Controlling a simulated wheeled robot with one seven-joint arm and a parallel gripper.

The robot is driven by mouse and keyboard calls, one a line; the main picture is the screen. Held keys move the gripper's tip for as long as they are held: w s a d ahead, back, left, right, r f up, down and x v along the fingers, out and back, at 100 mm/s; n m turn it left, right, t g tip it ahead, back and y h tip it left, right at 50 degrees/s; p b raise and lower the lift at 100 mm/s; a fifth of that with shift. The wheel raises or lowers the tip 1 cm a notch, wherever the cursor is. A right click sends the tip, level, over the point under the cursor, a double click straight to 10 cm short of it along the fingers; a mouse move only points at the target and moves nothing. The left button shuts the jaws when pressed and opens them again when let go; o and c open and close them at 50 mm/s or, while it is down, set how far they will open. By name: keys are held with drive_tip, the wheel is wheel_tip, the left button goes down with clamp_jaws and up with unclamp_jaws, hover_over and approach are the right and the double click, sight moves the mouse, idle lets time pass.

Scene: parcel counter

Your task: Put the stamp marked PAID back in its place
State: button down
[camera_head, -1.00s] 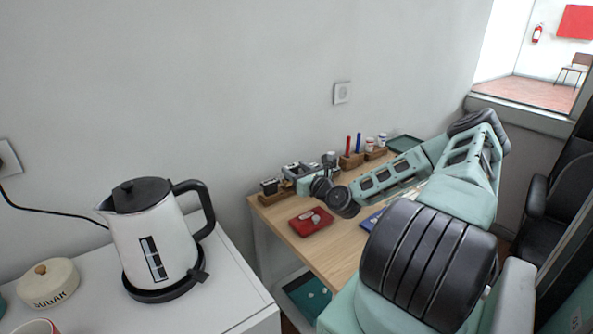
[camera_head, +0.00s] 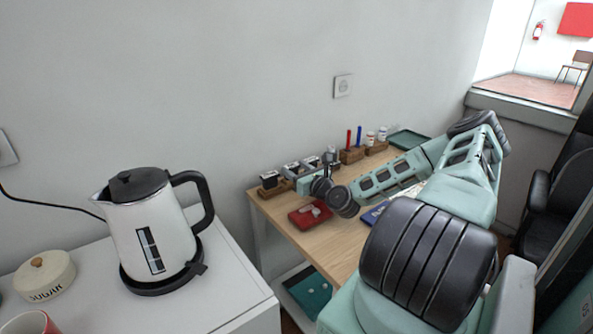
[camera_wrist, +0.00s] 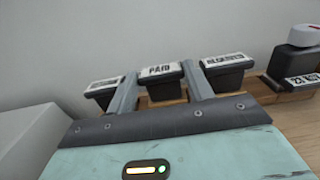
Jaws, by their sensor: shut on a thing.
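The PAID stamp (camera_wrist: 162,78) is a dark block with a white label on top. In the wrist view it sits between the two fingers of my gripper (camera_wrist: 160,88), which is shut on it. It lines up with its neighbours at the wooden stamp rack (camera_wrist: 268,90); its lower end is partly hidden, so I cannot tell if it rests fully in a slot. In the head view my gripper (camera_head: 305,180) is over the rack at the table's back left edge, where the held stamp is hard to make out.
A stamp (camera_wrist: 104,87) stands left of PAID, another (camera_wrist: 226,68) right of it. A date stamp (camera_wrist: 300,82) is farther right. A red ink pad (camera_head: 306,218) lies in front of the rack. A kettle (camera_head: 152,238) stands on the white counter at left.

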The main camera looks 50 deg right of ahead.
drive_tip(key=c, duration=0.8)
unclamp_jaws()
drive_tip(key=shift+v, duration=2.6)
drive_tip(key=o, duration=0.6)
drive_tip(key=shift+s, duration=0.1)
